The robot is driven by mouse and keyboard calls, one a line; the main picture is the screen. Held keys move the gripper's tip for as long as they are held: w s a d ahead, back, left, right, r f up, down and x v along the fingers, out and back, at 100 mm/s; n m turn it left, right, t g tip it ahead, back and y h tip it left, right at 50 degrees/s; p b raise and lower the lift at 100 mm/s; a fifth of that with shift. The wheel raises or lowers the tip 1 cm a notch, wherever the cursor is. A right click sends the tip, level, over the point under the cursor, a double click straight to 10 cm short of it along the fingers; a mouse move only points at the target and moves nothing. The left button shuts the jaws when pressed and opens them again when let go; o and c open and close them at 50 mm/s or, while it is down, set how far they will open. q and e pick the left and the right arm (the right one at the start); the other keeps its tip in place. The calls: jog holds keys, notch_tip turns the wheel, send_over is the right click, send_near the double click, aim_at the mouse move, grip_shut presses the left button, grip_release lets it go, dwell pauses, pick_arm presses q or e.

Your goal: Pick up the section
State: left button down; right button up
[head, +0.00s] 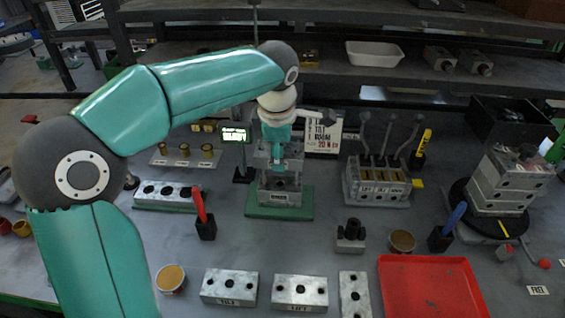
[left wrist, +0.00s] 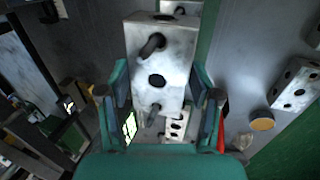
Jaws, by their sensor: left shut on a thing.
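My left gripper (head: 279,150) points down over the valve block (head: 280,197) on the green plate (head: 262,212) in the middle of the bench. It is shut on a grey metal section (left wrist: 160,62), with one finger on each side in the left wrist view. The section shows a dark hole and stud-like pins on its face. In the head view the gripper partly hides it, and I cannot tell whether it touches the block below. My right gripper is not in view.
Labelled grey blocks (head: 229,287) lie along the front, beside a red tray (head: 430,290). A lever valve bank (head: 376,182) stands to the right, and a stacked block (head: 508,180) on a round black base farther right. A small screen (head: 235,135) stands just left of the gripper.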

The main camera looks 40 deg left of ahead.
pick_arm(q)
notch_tip(320, 180, up, 13)
jog(key=p, duration=0.2)
jog(key=shift+p, duration=0.4)
jog(key=shift+w+f, duration=0.1)
